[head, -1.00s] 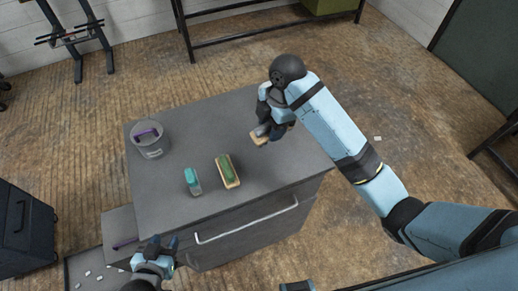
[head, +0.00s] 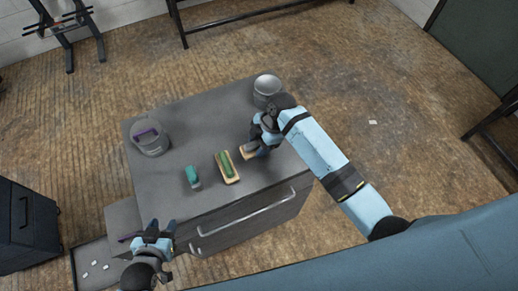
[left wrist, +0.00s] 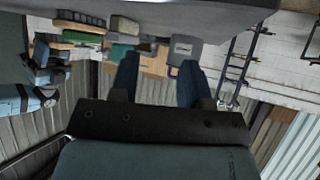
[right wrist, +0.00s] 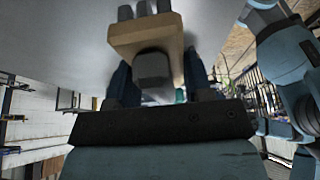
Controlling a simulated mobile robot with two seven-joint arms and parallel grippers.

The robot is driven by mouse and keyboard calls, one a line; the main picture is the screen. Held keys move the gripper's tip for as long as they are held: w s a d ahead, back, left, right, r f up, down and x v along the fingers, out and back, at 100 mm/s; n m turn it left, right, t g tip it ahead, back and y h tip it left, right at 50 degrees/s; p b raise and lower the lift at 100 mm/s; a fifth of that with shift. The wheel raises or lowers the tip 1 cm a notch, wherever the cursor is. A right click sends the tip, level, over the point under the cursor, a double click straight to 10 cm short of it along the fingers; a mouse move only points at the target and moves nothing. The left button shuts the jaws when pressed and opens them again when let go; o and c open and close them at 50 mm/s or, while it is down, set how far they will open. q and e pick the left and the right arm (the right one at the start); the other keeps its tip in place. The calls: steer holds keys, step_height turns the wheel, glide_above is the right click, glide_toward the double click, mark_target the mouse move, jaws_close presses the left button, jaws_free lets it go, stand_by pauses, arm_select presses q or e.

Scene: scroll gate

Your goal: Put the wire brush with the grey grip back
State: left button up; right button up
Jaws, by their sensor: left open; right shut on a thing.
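The wire brush has a wooden block (head: 248,152) and a grey grip, clearest in the right wrist view (right wrist: 152,67). My right gripper (head: 258,143) is shut on it, low over the right part of the grey cabinet top (head: 195,125). I cannot tell whether the block touches the top. A brush with a green grip (head: 227,167) lies just left of it, and a teal-gripped brush (head: 192,177) stands further left. My left gripper (head: 159,229) is open and empty by the cabinet's front left corner; its spread fingers show in the left wrist view (left wrist: 157,82).
A grey tin with a purple piece (head: 150,138) stands at the cabinet top's left. Another grey tin (head: 267,89) stands at the back right, close behind my right gripper. A drawer handle (head: 245,213) runs along the front. A low tray with white bits (head: 90,280) lies at lower left.

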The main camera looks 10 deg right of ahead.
steer(key=shift+f, duration=0.65)
step_height(320, 180, down, 3)
steer(key=shift+f+p, duration=0.1)
steer(key=shift+p, duration=0.2)
steer(key=shift+f, duration=0.15)
arm_select(q)
steer(key=shift+w, duration=0.35)
arm_select(e)
steer(key=o, duration=0.8)
arm_select(q)
steer(key=shift+s+r, duration=0.1)
steer(key=shift+s, duration=0.05)
arm_select(e)
steer(key=shift+o, duration=0.2)
arm_select(q)
steer(key=shift+d, duration=0.1)
